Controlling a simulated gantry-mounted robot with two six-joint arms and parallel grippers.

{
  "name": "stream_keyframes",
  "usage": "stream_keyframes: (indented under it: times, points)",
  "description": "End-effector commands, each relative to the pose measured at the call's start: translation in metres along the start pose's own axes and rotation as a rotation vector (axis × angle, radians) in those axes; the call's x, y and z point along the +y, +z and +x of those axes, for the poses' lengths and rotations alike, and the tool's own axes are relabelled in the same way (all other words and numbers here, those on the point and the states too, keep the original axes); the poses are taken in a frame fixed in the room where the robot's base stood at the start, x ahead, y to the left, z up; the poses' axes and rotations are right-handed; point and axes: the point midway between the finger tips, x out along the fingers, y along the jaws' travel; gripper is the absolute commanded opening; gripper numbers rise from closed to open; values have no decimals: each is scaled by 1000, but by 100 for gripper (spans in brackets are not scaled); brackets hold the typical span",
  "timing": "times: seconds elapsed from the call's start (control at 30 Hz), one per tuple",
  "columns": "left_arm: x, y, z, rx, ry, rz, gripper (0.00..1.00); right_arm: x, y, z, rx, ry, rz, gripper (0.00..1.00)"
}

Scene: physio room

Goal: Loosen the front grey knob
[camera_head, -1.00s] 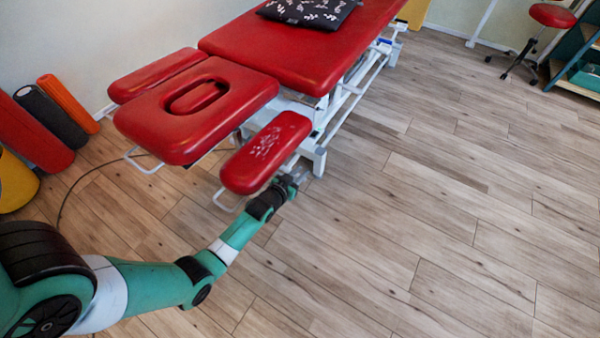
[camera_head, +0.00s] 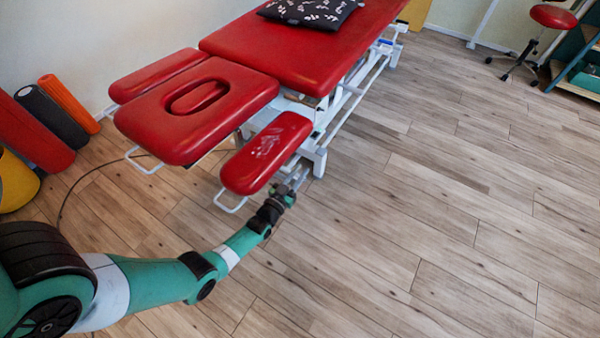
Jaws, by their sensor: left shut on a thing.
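The red treatment table has a split head end, and its front armrest pad (camera_head: 266,153) is nearest to me. My left gripper (camera_head: 296,180) is just below and to the right of that pad, by the grey metal support under it. It is shut on the front grey knob, which is small and mostly hidden by the fingers. My right gripper is not in view.
The red headrest (camera_head: 196,112) with its oval hole and the far armrest pad (camera_head: 156,75) stand beside the front pad. A white wire handle (camera_head: 231,203) sticks out below the front pad.

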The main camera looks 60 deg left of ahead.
Motion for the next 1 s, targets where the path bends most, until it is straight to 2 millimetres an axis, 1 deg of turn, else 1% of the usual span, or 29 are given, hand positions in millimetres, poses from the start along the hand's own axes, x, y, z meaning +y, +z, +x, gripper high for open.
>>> stream_keyframes:
  times: [0.4, 1.0]
  points:
    - [0, -3, -2, 147, 1, -1, 0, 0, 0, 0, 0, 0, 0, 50]
    - [0, -8, -5, 183, 2, -1, 0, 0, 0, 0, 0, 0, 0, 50]
